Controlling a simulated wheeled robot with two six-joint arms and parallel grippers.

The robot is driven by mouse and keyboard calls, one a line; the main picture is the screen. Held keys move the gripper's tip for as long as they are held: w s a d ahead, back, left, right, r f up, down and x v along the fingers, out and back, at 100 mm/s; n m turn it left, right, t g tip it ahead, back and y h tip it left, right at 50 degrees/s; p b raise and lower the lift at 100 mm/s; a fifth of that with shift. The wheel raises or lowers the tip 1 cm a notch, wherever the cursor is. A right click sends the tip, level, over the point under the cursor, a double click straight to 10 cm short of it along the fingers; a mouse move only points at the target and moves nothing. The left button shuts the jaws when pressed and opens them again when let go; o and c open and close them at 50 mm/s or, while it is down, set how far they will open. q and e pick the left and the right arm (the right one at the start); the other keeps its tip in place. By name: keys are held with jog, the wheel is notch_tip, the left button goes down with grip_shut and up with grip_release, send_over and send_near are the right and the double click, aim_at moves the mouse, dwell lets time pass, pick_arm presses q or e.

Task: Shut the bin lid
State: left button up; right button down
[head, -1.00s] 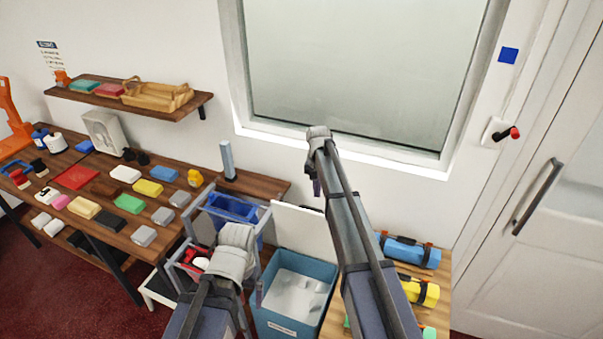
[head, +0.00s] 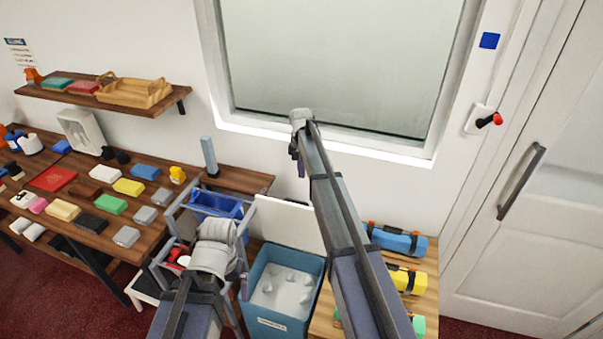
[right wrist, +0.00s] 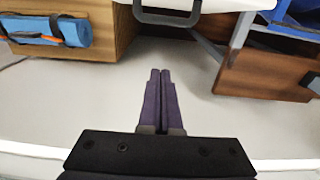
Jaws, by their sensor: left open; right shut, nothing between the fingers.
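The bin (head: 262,317) is a teal-blue box with pale crumpled contents, low in the middle of the head view. Its white lid (head: 287,223) stands up open at the bin's back edge, towards the wall. My right gripper (head: 299,170) is shut and empty, above and behind the lid near the window.
A blue crate (head: 215,204) in a grey frame stands left of the bin. A low wooden bench with a blue roll (head: 396,241) and a yellow roll (head: 407,279) is right of it. A table with many coloured blocks fills the left. The window wall is close behind.

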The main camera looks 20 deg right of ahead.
jog(key=s+a+f+b, duration=0.2)
jog(key=s+f+b, duration=0.1)
jog(key=f+b, duration=0.3)
jog(key=shift+f, duration=0.55)
jog(key=shift+s, duration=0.1)
